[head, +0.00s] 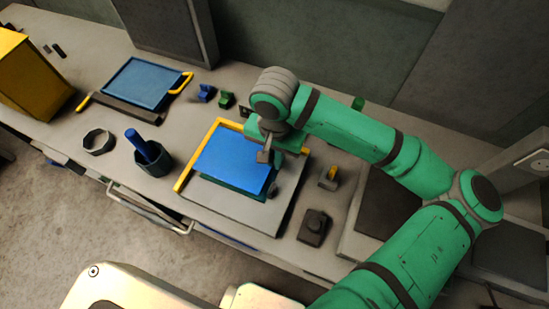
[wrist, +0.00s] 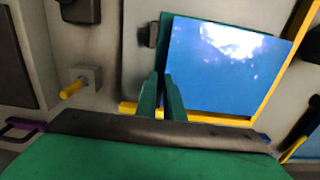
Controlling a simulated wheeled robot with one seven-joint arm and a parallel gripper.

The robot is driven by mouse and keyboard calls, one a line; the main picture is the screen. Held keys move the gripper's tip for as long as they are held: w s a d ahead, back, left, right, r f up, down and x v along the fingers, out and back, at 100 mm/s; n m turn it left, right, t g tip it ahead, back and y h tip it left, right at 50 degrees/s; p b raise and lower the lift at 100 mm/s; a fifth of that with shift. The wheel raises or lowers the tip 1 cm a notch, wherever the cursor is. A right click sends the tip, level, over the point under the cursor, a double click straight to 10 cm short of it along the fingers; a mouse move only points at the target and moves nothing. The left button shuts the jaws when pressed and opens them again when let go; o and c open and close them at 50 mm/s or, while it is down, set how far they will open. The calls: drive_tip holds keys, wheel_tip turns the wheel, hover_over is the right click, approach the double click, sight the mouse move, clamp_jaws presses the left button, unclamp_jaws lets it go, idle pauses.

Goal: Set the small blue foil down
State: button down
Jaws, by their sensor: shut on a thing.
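The small blue foil (head: 233,160) is a flat, shiny blue sheet above a dark green block (head: 235,187) on a grey plate (head: 252,216). A yellow edge guide (head: 197,156) runs along its left and back sides. My gripper (head: 268,162) is shut on the foil's right edge. In the wrist view the foil (wrist: 222,65) extends right from my gripper's fingertips (wrist: 160,75), and green shows along its upper edge. The foil looks nearly flat, and I cannot tell whether it touches the block.
A larger blue panel (head: 140,83) with a yellow handle lies at the back left. A dark cup (head: 152,161) holding a blue rod and a dark ring (head: 98,142) stand left of the plate. A black knob block (head: 314,227) and a small yellow-pegged block (head: 329,178) stand right.

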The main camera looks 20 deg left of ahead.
drive_tip(key=shift+s+d+f, duration=0.1)
drive_tip(key=shift+s+f, duration=0.05)
drive_tip(key=shift+f, duration=0.7)
drive_tip(key=shift+f, duration=0.15)
drive_tip(key=c, duration=1.9)
unclamp_jaws()
drive_tip(key=shift+o, duration=0.2)
wheel_tip(320, 180, up, 12)
drive_tip(key=shift+r, duration=0.2)
